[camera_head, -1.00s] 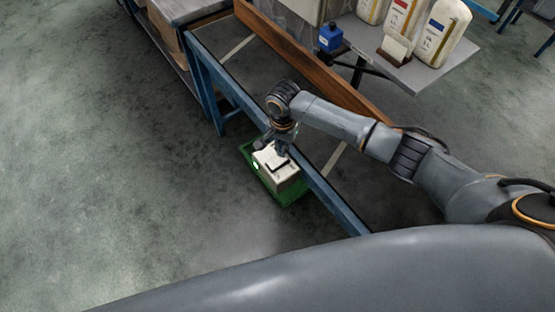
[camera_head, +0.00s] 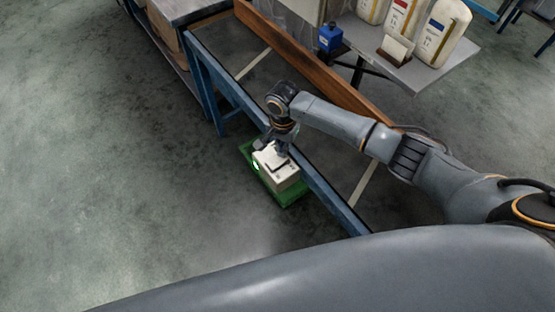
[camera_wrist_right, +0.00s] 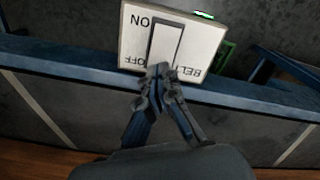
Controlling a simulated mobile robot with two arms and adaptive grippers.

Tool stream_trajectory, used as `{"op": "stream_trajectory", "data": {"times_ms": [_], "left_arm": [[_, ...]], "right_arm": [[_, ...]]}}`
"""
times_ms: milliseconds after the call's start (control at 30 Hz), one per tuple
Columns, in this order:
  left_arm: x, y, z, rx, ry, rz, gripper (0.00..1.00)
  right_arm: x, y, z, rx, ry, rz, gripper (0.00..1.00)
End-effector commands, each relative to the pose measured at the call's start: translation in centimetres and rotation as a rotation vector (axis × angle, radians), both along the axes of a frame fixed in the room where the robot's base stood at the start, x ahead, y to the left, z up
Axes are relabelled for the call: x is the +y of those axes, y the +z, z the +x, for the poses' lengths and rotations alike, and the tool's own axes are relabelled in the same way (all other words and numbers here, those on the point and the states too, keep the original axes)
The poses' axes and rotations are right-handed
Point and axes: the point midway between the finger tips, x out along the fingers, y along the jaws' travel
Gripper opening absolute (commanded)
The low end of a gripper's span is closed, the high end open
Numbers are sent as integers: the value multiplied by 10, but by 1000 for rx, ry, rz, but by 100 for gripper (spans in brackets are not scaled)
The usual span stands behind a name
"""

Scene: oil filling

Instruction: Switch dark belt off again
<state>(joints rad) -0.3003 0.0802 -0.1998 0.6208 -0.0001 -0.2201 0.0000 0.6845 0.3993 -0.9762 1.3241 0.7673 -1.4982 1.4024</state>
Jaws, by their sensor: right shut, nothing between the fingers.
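The switch box (camera_head: 287,177) is pale, sits in a green holder (camera_head: 292,197) beside the belt's blue rail, and carries a lit green-white lamp (camera_head: 256,166). In the right wrist view the box (camera_wrist_right: 205,45) reads ON, OFF and BELT, with a rocker (camera_wrist_right: 165,42) between ON and OFF and a lit green lamp (camera_wrist_right: 204,15). My right gripper (camera_wrist_right: 160,72) is shut and empty, its tips at the OFF end of the rocker; contact is unclear. It also shows above the box in the head view (camera_head: 268,147). The dark belt (camera_head: 290,90) has pale stripes. My left gripper is out of view.
The blue rail (camera_head: 335,205) runs close beside the box, and a wooden rail (camera_head: 300,62) lines the belt's far side. A grey table (camera_head: 440,72) with white bottles and a blue container (camera_head: 330,37) stand beyond. The floor at left is clear.

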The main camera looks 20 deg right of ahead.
Motion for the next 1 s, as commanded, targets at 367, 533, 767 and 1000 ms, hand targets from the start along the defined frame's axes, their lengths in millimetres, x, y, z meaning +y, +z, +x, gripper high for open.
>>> {"op": "stream_trajectory", "data": {"times_ms": [367,533,767,1000], "left_arm": [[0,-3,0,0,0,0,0],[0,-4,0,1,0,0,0],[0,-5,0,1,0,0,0],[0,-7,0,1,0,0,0]], "right_arm": [[0,-6,0,0,0,0,0],[0,-9,0,0,0,0,0],[0,-12,0,0,0,0,0],[0,-16,0,0,0,0,0]]}}
